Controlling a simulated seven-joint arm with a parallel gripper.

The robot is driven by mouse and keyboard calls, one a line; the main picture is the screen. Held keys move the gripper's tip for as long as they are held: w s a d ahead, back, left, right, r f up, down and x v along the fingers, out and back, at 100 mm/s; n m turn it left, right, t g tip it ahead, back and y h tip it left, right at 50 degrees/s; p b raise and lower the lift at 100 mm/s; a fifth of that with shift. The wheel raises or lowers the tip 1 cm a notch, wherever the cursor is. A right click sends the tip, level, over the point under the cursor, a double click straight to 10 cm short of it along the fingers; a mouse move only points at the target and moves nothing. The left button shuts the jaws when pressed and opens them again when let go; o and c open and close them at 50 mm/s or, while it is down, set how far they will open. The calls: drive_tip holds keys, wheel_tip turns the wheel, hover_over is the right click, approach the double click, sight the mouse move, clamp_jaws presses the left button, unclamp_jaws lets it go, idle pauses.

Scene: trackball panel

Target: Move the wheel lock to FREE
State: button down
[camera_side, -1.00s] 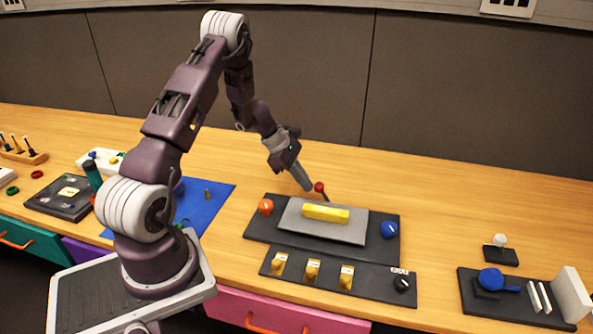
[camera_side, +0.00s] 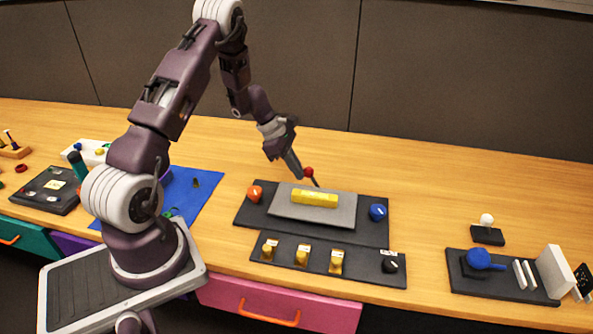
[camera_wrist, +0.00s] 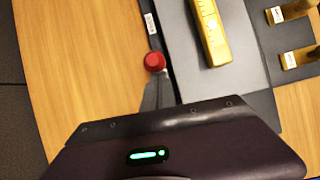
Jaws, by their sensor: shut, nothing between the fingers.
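The dark panel (camera_side: 245,216) carries a grey raised plate (camera_side: 344,213) with a yellow bar (camera_side: 314,198) on it. No readable label shows which control is the wheel lock.
An orange knob (camera_side: 255,193) and a blue knob (camera_side: 377,212) flank the plate. A front strip holds several yellow switches (camera_side: 303,255) and a black knob (camera_side: 390,263). Another panel (camera_side: 455,267) is at right. The wood table behind the panel is clear.

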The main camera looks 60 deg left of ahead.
drive_tip(key=w+d+r+g+y, duration=0.2)
drive_tip(key=shift+g+y, duration=0.4)
drive_tip(key=shift+w+d+r+g+y, duration=0.2)
drive_tip(key=shift+w+d+g+y, duration=0.25)
drive_tip(key=shift+g+y, duration=0.15)
drive_tip(key=shift+w+d+r+g+y, duration=0.15)
drive_tip(key=shift+w+d+g+y, duration=0.3)
drive_tip(key=shift+g+y, duration=0.15)
drive_tip(key=shift+w+d+r, duration=0.1)
drive_tip(key=shift+w+d, duration=1.1)
drive_tip(key=shift+d, duration=0.1)
drive_tip(key=shift+w+d, duration=0.1)
wheel_tip(320, 180, up, 9)
drive_tip(key=w+d, duration=0.2)
drive_tip(key=shift+w+d+f, duration=0.2)
drive_tip(key=shift+w+d, duration=0.05)
drive_tip(key=shift+d, duration=0.15)
